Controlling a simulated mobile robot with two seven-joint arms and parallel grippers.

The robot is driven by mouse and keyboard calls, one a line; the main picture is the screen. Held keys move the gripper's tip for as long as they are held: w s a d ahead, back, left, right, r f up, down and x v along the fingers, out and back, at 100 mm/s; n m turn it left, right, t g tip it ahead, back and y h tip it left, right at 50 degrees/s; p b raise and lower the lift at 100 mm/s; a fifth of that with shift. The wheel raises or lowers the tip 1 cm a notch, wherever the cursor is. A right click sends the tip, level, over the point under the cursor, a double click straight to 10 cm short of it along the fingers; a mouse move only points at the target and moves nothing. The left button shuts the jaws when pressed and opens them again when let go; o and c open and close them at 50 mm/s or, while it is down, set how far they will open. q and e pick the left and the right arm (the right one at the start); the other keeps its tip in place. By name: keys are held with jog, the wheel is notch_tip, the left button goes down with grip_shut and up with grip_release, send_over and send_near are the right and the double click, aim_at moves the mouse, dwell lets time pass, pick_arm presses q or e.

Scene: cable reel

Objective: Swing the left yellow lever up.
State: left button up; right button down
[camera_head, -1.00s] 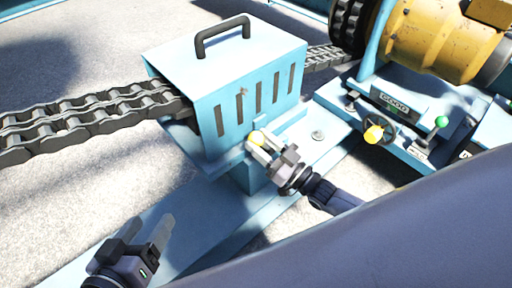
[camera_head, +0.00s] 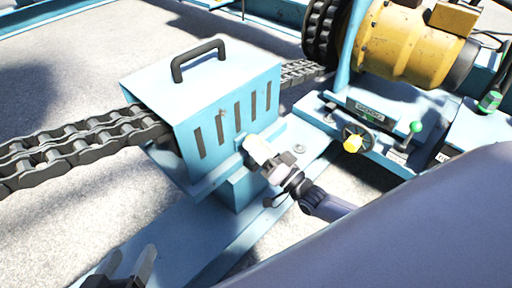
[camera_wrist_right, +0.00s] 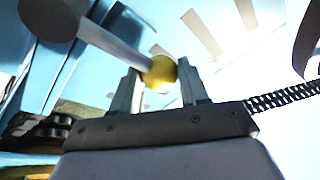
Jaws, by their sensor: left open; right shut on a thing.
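In the wrist view the lever is a pale grey rod (camera_wrist_right: 117,43) ending in a round yellow knob (camera_wrist_right: 160,73). The knob sits between the two fingers of my right gripper (camera_wrist_right: 158,82), which is shut on it. In the head view my right gripper (camera_head: 257,148) is at the front face of the light blue slotted box (camera_head: 185,110); its fingers mostly hide the knob. My left gripper (camera_head: 127,258) is open and empty at the bottom left, apart from the box, and partly cut off by the frame.
A heavy chain (camera_head: 75,150) enters the box from the left. A black handle (camera_head: 198,58) is on its top. To the right are a handwheel with a yellow knob (camera_head: 353,144), a green-knobbed lever (camera_head: 415,127) and a yellow motor (camera_head: 410,45). Bare concrete (camera_head: 60,230) lies at left.

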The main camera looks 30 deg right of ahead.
jog(key=shift+d, duration=0.1)
jog(key=c, duration=0.6)
grip_release()
pick_arm(q)
jog(key=shift+s+a+r+p, duration=0.15)
jog(key=shift+a+r+p, duration=0.05)
jog(key=shift+a+p, duration=0.4)
pick_arm(e)
jog(key=shift+v, duration=3.6)
pick_arm(q)
jog(key=shift+d, duration=0.1)
jog(key=shift+s+f, duration=0.1)
